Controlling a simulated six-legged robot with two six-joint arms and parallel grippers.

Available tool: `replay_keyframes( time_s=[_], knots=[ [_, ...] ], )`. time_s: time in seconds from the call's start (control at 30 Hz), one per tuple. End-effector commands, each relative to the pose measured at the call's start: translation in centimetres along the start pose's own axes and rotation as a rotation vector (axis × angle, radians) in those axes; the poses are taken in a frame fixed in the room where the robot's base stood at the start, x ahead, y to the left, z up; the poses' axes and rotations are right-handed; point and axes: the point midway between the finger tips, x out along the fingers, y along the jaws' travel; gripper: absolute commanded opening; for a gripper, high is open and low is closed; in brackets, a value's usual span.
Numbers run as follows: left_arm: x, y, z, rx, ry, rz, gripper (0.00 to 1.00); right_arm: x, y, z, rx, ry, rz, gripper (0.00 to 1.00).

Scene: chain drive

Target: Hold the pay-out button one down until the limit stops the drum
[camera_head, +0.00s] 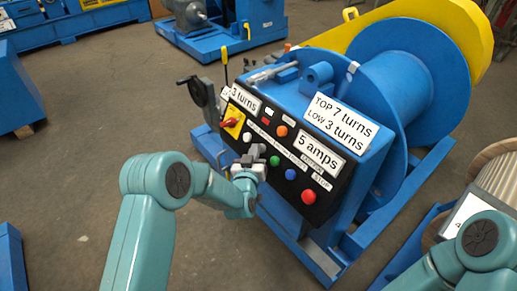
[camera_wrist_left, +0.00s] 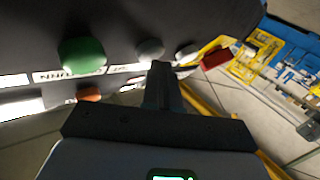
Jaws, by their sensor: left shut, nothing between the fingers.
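The black control panel (camera_head: 262,165) on the blue winch frame carries a row of buttons. A white button (camera_head: 248,137), a green button (camera_head: 274,161), a blue button (camera_head: 290,174) and a red button (camera_head: 308,196) show there. My left gripper (camera_head: 257,153) is shut and empty at the panel, between the white and green buttons. In the left wrist view its fingertips (camera_wrist_left: 160,68) point at a grey button (camera_wrist_left: 150,50), beside the green button (camera_wrist_left: 82,52); I cannot tell if they touch it. The blue drum (camera_head: 408,75) stands behind. My right gripper is out of view.
Signs read "3 turns", "5 amps" and "TOP 7 turns LOW 3 turns" (camera_head: 338,120). A red rotary switch (camera_head: 231,122) on a yellow plate and a hand crank (camera_head: 205,95) are at the panel's left. A wooden reel (camera_head: 496,172) stands at right.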

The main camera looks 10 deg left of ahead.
Motion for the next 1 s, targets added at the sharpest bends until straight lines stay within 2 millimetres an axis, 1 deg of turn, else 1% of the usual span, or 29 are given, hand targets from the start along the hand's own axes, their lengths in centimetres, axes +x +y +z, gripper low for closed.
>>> replay_keyframes(
  time_s=[0.53,0.83,1.0],
  knots=[
    [-0.1,0.0,0.0,0.000,-0.001,0.001,0.00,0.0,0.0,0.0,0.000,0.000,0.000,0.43],
    [-1.1,-0.8,-0.8,0.000,0.000,0.000,0.00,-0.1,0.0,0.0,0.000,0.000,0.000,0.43],
    [-1.3,-0.9,-0.9,0.000,0.000,0.001,0.00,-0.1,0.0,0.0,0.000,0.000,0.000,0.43]
  ],
)
